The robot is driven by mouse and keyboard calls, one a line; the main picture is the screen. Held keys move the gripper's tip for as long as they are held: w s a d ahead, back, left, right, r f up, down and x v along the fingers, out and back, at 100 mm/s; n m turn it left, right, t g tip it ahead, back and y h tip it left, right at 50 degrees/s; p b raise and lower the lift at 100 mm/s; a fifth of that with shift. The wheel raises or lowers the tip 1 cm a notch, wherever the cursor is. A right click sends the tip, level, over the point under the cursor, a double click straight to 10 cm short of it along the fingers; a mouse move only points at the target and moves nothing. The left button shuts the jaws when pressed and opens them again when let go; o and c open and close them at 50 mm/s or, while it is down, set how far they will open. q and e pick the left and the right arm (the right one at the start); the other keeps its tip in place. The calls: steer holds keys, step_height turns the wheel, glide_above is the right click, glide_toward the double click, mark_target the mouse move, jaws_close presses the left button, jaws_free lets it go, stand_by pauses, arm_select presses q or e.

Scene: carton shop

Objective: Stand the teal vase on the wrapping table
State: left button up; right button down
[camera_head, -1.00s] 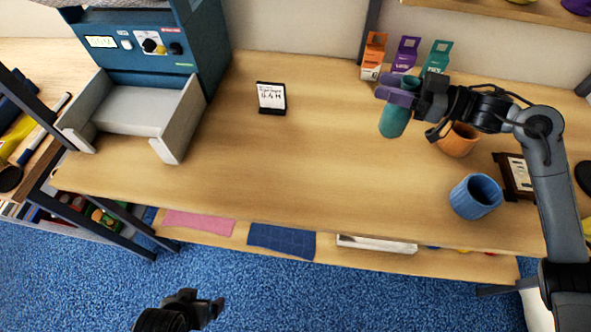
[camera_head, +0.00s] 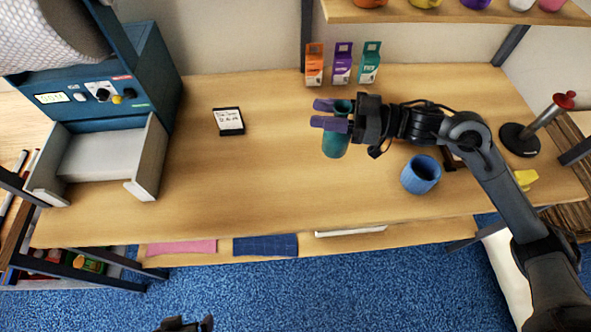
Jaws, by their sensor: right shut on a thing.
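The teal vase (camera_head: 336,144) is roughly upright over the middle of the wooden table (camera_head: 260,190). My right gripper (camera_head: 326,114) is shut on it near its rim, with one purple finger on each side. I cannot tell whether the vase's base touches the table or is a little above it. My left gripper (camera_head: 188,323) is at the bottom edge of the view, over the blue floor, mostly cut off. Its jaws cannot be judged.
A blue cup (camera_head: 420,174) stands right of the vase. Orange (camera_head: 314,64), purple (camera_head: 342,63) and teal (camera_head: 369,62) cartons stand behind it. A small sign (camera_head: 228,121) and a blue machine (camera_head: 100,85) are left. The table's front middle is clear.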

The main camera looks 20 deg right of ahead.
mark_target(332, 142)
steer(key=s+f+p, duration=0.2)
steer(key=s+f, duration=0.1)
steer(key=shift+s+d+f+p, duration=0.1)
steer(key=shift+s+p, duration=0.1)
steer(key=shift+p, duration=0.15)
steer(key=w+a+f+p, duration=0.2)
steer(key=w+a+f, duration=0.5)
steer(key=f, duration=0.5)
steer(key=shift+w+a+f, duration=0.2)
steer(key=shift+a, duration=0.45)
steer(key=shift+f, duration=0.1)
steer(key=c, duration=0.7)
jaws_free()
